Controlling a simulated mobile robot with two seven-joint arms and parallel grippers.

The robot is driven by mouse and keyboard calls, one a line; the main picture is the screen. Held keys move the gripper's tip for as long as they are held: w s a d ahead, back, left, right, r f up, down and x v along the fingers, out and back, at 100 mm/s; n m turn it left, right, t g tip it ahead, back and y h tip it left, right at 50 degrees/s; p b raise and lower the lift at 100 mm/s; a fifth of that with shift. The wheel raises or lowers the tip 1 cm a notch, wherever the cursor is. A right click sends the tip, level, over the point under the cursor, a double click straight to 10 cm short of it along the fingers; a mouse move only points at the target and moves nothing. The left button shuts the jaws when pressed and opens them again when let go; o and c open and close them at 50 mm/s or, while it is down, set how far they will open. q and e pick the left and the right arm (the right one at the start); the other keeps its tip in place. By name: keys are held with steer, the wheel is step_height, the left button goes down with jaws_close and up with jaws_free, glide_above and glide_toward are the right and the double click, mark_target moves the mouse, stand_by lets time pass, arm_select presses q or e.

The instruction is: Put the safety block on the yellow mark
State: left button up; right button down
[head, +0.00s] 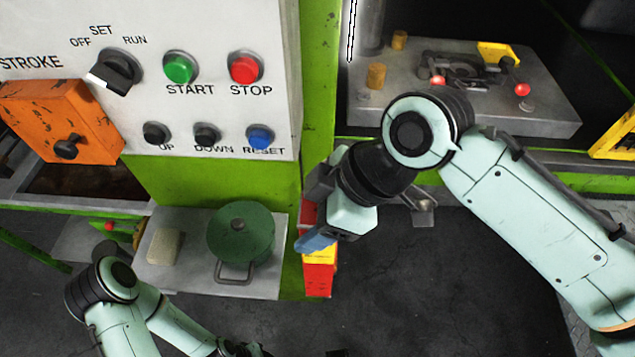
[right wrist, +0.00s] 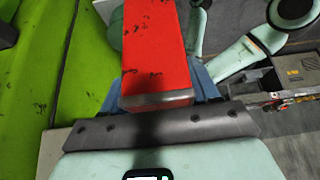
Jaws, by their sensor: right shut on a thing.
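The safety block (head: 320,278) is red with a yellow band and hangs upright below my right gripper (head: 318,241), beside the green press frame. The right gripper is shut on it, with its blue fingers on either side. In the right wrist view the red block (right wrist: 155,50) fills the space between the fingers. A yellow patch (head: 498,53) lies on the back of the grey press bed (head: 545,105), up and to the right of the block; I cannot tell if it is flat paint. My left arm shows at lower left, its gripper out of view.
A control panel (head: 225,35) with buttons and a selector knob stands at upper left. A green pot (head: 241,232) and a pale block (head: 164,246) sit on a grey shelf (head: 180,278). Brass pegs (head: 376,76) and a red-knobbed clamp (head: 470,72) stand on the bed.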

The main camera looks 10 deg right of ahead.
steer(key=w+d+p, duration=0.2)
steer(key=w+d, duration=0.1)
steer(key=w, duration=0.6)
arm_select(q)
steer(key=shift+w+r+b, duration=0.3)
steer(key=shift+w+r, duration=0.45)
steer(key=shift+r, duration=0.35)
arm_select(e)
step_height(320, 180, down, 6)
steer(key=shift+a+f, duration=0.2)
steer(key=shift+w, duration=0.1)
steer(key=shift+f, duration=0.1)
steer(key=shift+f, duration=0.1)
steer(key=c, duration=0.7)
jaws_free()
steer(key=shift+f, duration=0.15)
arm_select(q)
steer(key=shift+s+f, duration=0.2)
arm_select(e)
steer(key=o, duration=0.4)
